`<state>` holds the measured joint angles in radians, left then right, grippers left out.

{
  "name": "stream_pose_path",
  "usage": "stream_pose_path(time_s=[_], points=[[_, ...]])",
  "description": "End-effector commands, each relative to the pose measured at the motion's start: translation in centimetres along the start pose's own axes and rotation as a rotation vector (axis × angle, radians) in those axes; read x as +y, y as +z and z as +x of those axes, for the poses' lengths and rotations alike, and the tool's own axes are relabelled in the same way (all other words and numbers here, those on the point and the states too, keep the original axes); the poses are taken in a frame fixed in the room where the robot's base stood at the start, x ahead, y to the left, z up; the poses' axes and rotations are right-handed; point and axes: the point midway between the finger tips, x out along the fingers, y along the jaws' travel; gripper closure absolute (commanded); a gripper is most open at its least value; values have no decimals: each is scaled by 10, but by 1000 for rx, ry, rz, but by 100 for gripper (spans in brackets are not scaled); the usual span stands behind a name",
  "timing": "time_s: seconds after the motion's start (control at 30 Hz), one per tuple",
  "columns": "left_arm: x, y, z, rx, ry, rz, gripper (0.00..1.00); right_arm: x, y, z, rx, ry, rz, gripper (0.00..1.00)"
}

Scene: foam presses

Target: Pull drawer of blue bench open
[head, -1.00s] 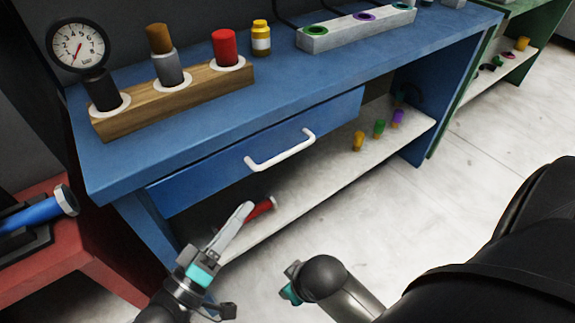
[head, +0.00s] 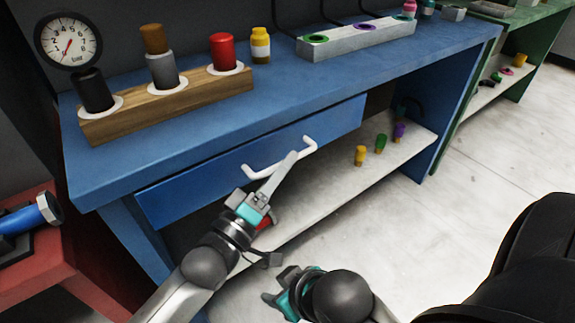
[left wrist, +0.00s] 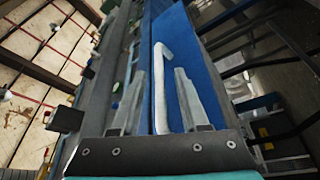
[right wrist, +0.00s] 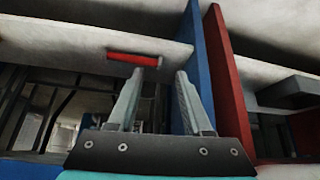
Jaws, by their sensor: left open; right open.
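The blue bench (head: 330,85) has a blue drawer (head: 200,193) under its top, and the drawer front looks closed. A white bar handle (head: 309,143) is on the drawer front. My left gripper (head: 284,168) is open just in front of the handle, covering part of it in the head view. In the left wrist view the handle (left wrist: 163,85) stands between the two open fingers (left wrist: 160,100); I cannot tell whether they touch it. My right gripper (head: 276,285) is low in front of the bench. In the right wrist view its fingers (right wrist: 158,100) are open and empty.
The bench's lower shelf (head: 330,178) holds a red cylinder (right wrist: 133,58) and several small coloured bottles. A gauge (head: 68,42), a wooden block (head: 165,105) and a metal rack (head: 355,38) stand on top. A red bench (head: 55,265) is at left; open floor lies to the right.

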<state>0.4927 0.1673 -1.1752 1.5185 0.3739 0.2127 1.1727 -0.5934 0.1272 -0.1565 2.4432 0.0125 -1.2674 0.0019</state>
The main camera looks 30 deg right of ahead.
Motion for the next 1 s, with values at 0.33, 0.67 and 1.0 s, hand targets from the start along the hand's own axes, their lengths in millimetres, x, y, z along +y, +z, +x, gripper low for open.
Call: stream_pose_path(time_s=[0.33,0.67,1.0], points=[[-1,0,17,0,-1,1,55,-13,-12,12,117,-34,-5,50],[0,0,19,0,-1,1,55,-14,-14,12,131,-37,-5,50],[0,0,19,0,-1,1,90,-14,-14,12,131,-37,-5,50]])
